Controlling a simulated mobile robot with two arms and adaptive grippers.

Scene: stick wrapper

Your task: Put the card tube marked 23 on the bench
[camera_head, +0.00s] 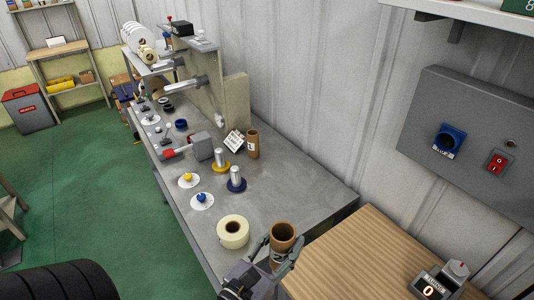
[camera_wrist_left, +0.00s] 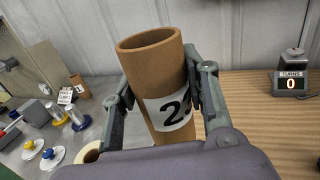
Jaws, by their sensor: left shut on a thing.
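My left gripper (camera_head: 279,248) is shut on a brown card tube (camera_head: 283,231), near the front end of the grey metal bench (camera_head: 294,188). In the left wrist view the held tube (camera_wrist_left: 152,72) is upright with a slight tilt, open end up. I cannot tell whether the held tube's lower end touches anything. My right gripper is not in view.
A cream tape roll (camera_head: 233,231) lies beside the held tube. Spindles with a yellow base (camera_head: 220,163) and a blue base (camera_head: 236,181) stand farther back. A wooden table (camera_head: 362,258) with a turns counter (camera_head: 437,283) is at right. The bench's right part is clear.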

